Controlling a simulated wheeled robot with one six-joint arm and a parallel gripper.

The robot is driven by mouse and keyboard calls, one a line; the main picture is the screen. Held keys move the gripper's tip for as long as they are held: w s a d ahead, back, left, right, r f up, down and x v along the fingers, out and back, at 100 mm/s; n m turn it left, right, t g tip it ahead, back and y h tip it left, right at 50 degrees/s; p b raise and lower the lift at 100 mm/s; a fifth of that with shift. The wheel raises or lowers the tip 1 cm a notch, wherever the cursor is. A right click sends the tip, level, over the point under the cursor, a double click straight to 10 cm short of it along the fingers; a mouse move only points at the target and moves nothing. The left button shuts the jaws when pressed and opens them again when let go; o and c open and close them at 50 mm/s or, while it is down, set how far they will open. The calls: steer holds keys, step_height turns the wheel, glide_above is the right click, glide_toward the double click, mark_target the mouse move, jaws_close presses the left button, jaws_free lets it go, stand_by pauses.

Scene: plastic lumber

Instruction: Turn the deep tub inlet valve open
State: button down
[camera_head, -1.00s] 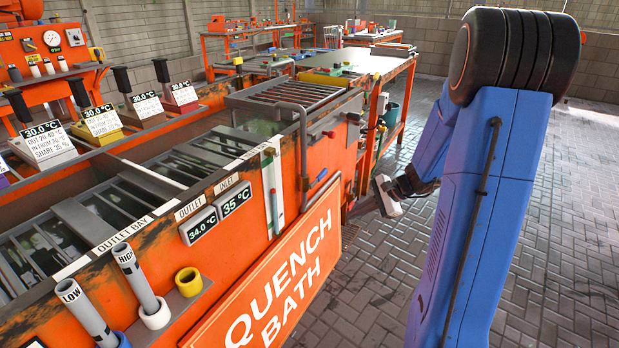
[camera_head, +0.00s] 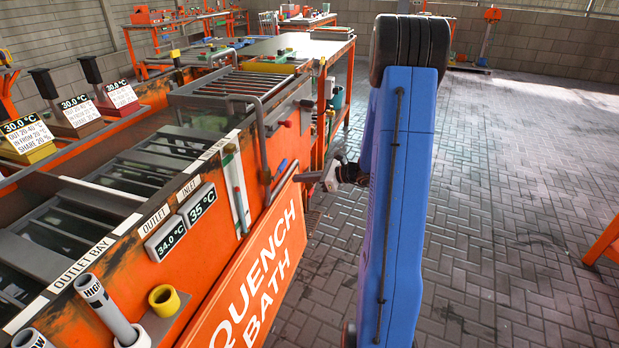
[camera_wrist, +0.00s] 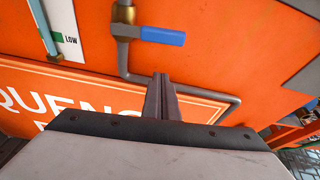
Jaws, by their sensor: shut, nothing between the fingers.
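A valve with a blue lever (camera_wrist: 163,36) on a brass body is on the orange front of the quench bath (camera_head: 240,270). The lever lies sideways in the wrist view, pointing right from the brass body; a grey pipe (camera_wrist: 124,62) runs down from it. A blue handle (camera_head: 279,170) shows on the bath's front in the head view. No label on the valve is readable. My gripper (camera_wrist: 161,77) is shut and empty, with its fingertips just below the lever in the wrist view. Contact is not visible.
The QUENCH BATH sign (camera_head: 262,272) juts out below the valve. A sight tube marked LOW (camera_wrist: 44,26) is left of it. Outlet and inlet displays (camera_head: 202,204) read 34.0 and 35 °C. Brick floor (camera_head: 510,220) on the right is open; an orange frame (camera_head: 605,240) stands at the right edge.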

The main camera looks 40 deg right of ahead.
mark_target(280, 170)
steer(key=shift+w+a+r, duration=1.25)
steer(key=shift+w+r, duration=0.1)
steer(key=shift+r, duration=0.05)
steer(key=shift+d, duration=0.1)
